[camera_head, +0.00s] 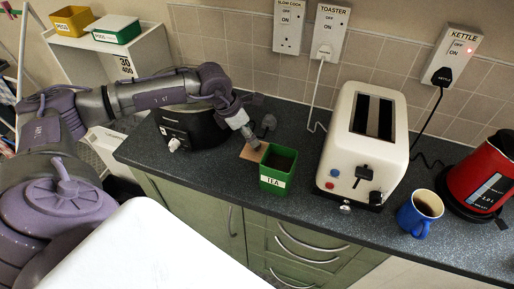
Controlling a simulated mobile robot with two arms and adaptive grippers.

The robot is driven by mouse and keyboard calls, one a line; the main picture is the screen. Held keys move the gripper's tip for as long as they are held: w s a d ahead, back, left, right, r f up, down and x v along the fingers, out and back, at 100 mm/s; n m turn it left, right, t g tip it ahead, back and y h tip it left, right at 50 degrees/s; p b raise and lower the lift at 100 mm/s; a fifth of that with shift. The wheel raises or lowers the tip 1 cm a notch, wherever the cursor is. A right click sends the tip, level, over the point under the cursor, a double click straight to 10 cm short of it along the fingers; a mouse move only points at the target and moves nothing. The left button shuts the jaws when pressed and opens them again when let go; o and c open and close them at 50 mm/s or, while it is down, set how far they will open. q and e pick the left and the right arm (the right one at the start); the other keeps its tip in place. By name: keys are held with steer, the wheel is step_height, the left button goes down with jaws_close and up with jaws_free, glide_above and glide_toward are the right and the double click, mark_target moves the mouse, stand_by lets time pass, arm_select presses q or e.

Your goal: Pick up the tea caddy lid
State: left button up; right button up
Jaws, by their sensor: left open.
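The green tea caddy (274,183), labelled TEA, stands open on the dark counter with dark contents inside. A flat light-brown piece that looks like its lid (246,153) lies beside the caddy, at its back left. My left gripper (256,146) reaches down from the left and is open, with its fingertips at or just above the lid's back right edge. I cannot tell whether they touch it. The gripper hides part of the lid. My right gripper is not in view.
A black slow cooker (187,127) stands left under my left arm. A cream toaster (343,143) stands right of the caddy, then a blue mug (413,219) of dark drink and a red kettle (478,172).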

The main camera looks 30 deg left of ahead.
mark_target(257, 149)
arm_select(q)
steer(key=shift+p+x, duration=0.35)
steer(key=shift+x, duration=0.55)
steer(key=x, duration=0.2)
steer(key=shift+d+f+p, duration=0.15)
steer(key=shift+f+p, duration=0.15)
steer(key=shift+w+f, duration=0.2)
steer(key=shift+f, duration=0.3)
jaws_close()
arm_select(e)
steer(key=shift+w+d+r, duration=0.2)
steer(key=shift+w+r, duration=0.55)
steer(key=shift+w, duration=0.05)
